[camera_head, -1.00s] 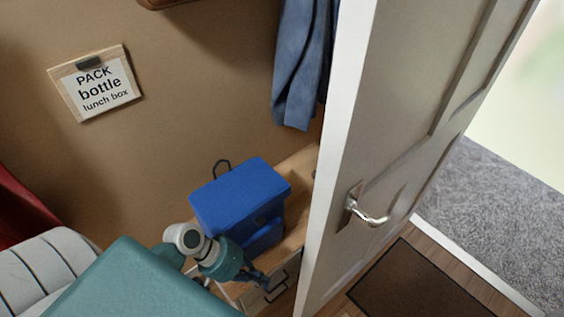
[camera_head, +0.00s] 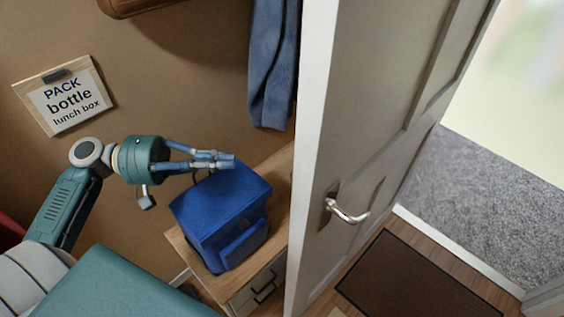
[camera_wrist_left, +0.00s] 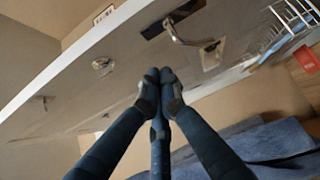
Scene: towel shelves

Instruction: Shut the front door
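The white front door (camera_head: 400,110) stands open, with the bright outdoors and grey ground past it. Its silver lever handle (camera_head: 347,211) is on the face turned toward the doorway. My left gripper (camera_head: 228,160) is level with the top of the blue lunch box, left of the door edge and apart from it. Its fingers are drawn together with nothing visible between them. In the left wrist view the fingertips (camera_wrist_left: 160,78) meet in front of a large pale panel with metal fittings, probably the door. My right gripper is not in view.
A blue lunch box (camera_head: 222,215) stands on a wooden cabinet (camera_head: 245,290) beside the door. Blue cloth (camera_head: 273,70) hangs on the wall behind. A dark mat (camera_head: 410,285) lies on the floor by the doorway. A note board (camera_head: 62,97) hangs at left.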

